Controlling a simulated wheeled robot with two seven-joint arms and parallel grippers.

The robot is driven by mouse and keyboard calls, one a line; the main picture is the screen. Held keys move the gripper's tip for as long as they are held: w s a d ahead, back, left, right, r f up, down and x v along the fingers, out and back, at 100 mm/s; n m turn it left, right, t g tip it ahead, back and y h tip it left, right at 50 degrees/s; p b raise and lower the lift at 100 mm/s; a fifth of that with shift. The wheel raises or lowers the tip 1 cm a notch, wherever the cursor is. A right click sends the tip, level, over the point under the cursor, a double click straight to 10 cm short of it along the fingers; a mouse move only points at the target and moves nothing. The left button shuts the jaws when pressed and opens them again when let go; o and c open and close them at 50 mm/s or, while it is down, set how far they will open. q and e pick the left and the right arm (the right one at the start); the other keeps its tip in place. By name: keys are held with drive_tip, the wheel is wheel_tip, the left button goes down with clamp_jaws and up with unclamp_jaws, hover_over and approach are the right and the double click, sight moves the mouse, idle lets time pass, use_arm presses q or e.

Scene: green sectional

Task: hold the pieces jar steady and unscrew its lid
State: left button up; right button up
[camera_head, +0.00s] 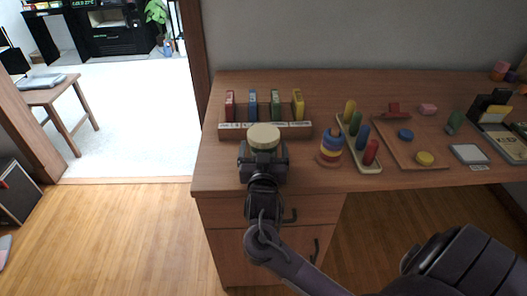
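The pieces jar stands upright on the wooden desk, near its front left part. Its round cream lid (264,135) is on top, and a greenish strip of the jar (265,150) shows just below it. One dark gripper (264,158) is at the jar's near side, below the lid. Its arm comes in from the lower right, so I take it as my right. It hides most of the jar body, and I cannot see whether its fingers touch the glass. My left gripper is not in view.
Behind the jar is a rack (265,130) with several coloured upright pieces. To its right stand a ring stacker (331,149), a peg board (358,138) and a wooden tray (420,165) with coloured shapes. The desk's left end (213,175) is bare.

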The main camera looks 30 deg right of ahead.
drive_tip(key=c, duration=1)
drive_tip(key=shift+r, duration=0.15)
drive_tip(key=shift+c, duration=0.2)
drive_tip(key=shift+r, duration=0.3)
wheel_tip(320, 180, up, 11)
drive_tip(key=shift+r+p, duration=0.1)
drive_tip(key=shift+p, duration=1.1)
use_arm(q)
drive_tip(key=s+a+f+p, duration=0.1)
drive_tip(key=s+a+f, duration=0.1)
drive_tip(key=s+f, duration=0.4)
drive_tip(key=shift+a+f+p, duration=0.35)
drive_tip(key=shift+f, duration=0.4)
use_arm(e)
wheel_tip(320, 180, up, 8)
